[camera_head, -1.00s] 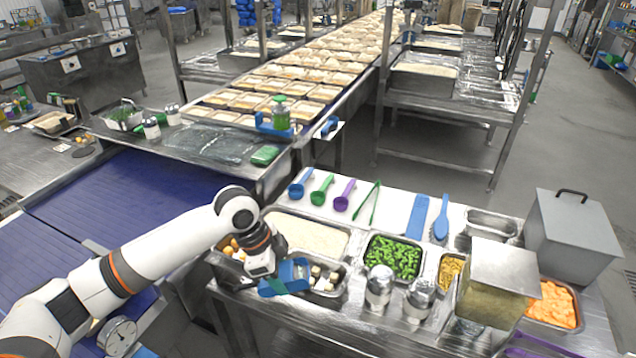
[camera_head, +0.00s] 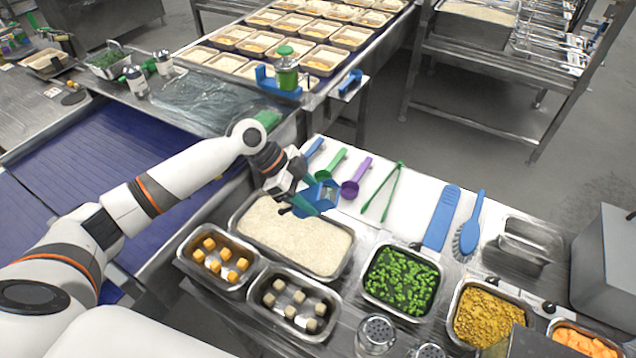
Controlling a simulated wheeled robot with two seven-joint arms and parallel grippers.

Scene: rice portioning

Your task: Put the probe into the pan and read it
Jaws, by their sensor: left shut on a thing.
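My left gripper (camera_head: 294,191) is shut on a blue device with a teal part (camera_head: 317,198), which appears to be the probe. It is over the back part of the large steel pan of pale rice (camera_head: 268,233). A small dark piece sticks out to the left beneath the gripper. I cannot tell whether any tip touches the rice, and no reading can be made out. My right gripper is not in view.
In front of the rice pan are pans of orange cubes (camera_head: 246,285) and pale cubes (camera_head: 267,305). Green vegetables (camera_head: 401,282) and yellow food (camera_head: 486,318) lie to the right. Scoops (camera_head: 355,177), tongs (camera_head: 383,190) and a blue brush (camera_head: 471,230) lie behind on the white board.

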